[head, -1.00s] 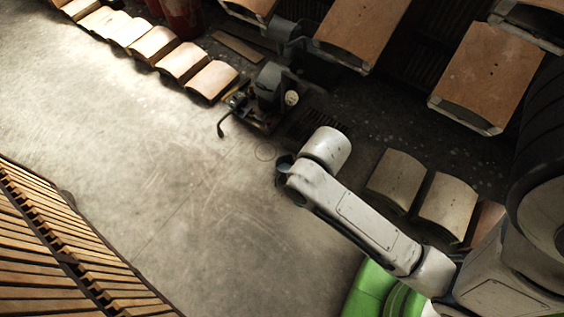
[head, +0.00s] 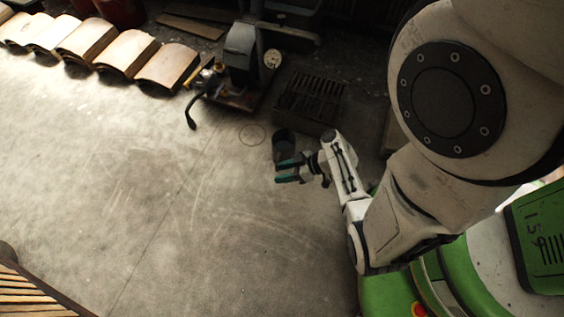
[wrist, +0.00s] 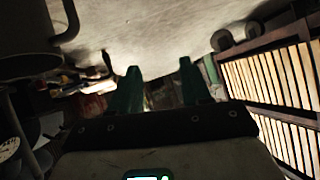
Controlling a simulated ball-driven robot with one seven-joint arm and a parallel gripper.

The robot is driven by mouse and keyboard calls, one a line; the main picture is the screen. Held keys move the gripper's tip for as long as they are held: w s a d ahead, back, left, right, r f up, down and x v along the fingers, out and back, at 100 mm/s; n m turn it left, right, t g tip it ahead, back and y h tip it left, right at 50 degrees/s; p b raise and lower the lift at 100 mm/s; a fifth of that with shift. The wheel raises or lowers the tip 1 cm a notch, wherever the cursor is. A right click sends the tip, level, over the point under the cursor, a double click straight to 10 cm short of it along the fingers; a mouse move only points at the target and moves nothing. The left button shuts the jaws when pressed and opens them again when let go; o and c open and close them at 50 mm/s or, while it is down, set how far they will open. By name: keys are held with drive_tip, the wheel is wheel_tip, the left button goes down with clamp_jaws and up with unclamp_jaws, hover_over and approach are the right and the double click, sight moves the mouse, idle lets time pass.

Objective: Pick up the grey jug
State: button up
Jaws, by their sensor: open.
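A dark grey round vessel, which looks like the grey jug (head: 284,143), stands on the floor in the head view, near the dark grate. My gripper (head: 278,172) is just below it in the picture, with its green-tipped fingers apart and pointing left. The fingers overlap the jug's lower part, and I cannot tell whether they touch it. In the wrist view my gripper (wrist: 159,66) is open, with nothing between the fingers.
A dark machine with a dial (head: 240,55) and a bent handle stands above left of the jug. A metal grate (head: 310,95) lies behind it. Curved tan panels (head: 168,66) line the upper left. Wooden slats (head: 30,295) fill the lower left corner. The floor between is bare.

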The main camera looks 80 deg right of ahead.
sight(282, 154)
drive_tip(key=s+d+f+m+t+h+b, duration=0.1)
drive_tip(key=s+d+f+h+b, duration=0.2)
drive_tip(key=f, duration=0.2)
drive_tip(key=s+d+f+m+h+b, duration=0.2)
drive_tip(key=d+f+h+b, duration=0.1)
drive_tip(key=f, duration=0.2)
drive_tip(key=b+x, duration=0.3)
drive_tip(key=x, duration=0.7)
drive_tip(key=shift+w+r, duration=0.1)
drive_tip(key=shift+w, duration=0.15)
drive_tip(key=shift+c, duration=0.4)
clamp_jaws()
drive_tip(key=shift+d+r, duration=0.1)
drive_tip(key=shift+r, duration=0.05)
